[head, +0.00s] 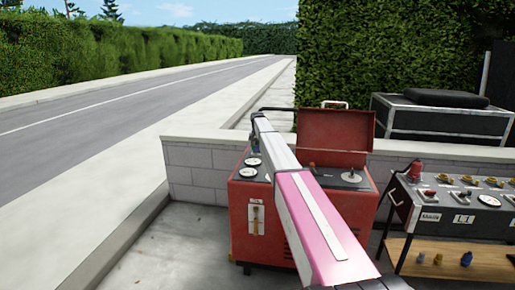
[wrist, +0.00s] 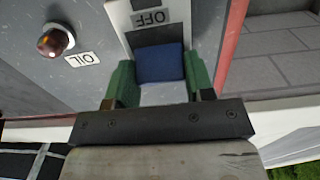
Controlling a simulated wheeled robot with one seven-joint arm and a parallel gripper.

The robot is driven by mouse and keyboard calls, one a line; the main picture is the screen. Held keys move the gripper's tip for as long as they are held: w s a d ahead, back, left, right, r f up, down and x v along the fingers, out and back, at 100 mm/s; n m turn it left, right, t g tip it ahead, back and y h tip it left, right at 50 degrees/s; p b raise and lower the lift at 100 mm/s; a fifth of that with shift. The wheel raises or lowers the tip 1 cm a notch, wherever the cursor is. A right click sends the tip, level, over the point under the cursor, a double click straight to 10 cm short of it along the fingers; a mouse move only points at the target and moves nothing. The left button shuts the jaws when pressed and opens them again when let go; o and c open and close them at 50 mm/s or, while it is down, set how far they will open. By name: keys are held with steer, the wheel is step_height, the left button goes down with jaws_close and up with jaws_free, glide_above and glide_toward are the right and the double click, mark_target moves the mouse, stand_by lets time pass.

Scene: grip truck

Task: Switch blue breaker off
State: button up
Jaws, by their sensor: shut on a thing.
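In the wrist view the blue breaker (wrist: 160,64) is a blue block on a light plate set in a grey panel. An upside-down OFF label (wrist: 150,18) is on the plate, above the blue block in the picture. My gripper (wrist: 160,75) has its green fingers on either side of the blue breaker and is shut on it. In the head view my arm reaches over the red machine (head: 280,215), and I cannot make out the gripper or the blue breaker there.
The wrist view shows an orange-red lamp (wrist: 55,40) beside an OIL label (wrist: 82,59). In the head view the machine's red lid (head: 335,130) stands open. A control bench (head: 460,205) is to the right, and a low block wall (head: 200,165) runs behind.

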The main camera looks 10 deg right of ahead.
steer(key=shift+s+a+t+h, duration=0.15)
steer(key=shift+s+t+h, duration=0.15)
steer(key=shift+s+t, duration=0.45)
steer(key=shift+r+t+h, duration=0.1)
steer(key=shift+t+h, duration=0.2)
steer(key=shift+t, duration=0.95)
steer(key=o, duration=0.9)
steer(key=shift+r, duration=0.1)
steer(key=v, duration=1)
steer(key=shift+s+a+r, duration=0.15)
steer(key=shift+a+r, duration=0.05)
steer(key=shift+r, duration=0.1)
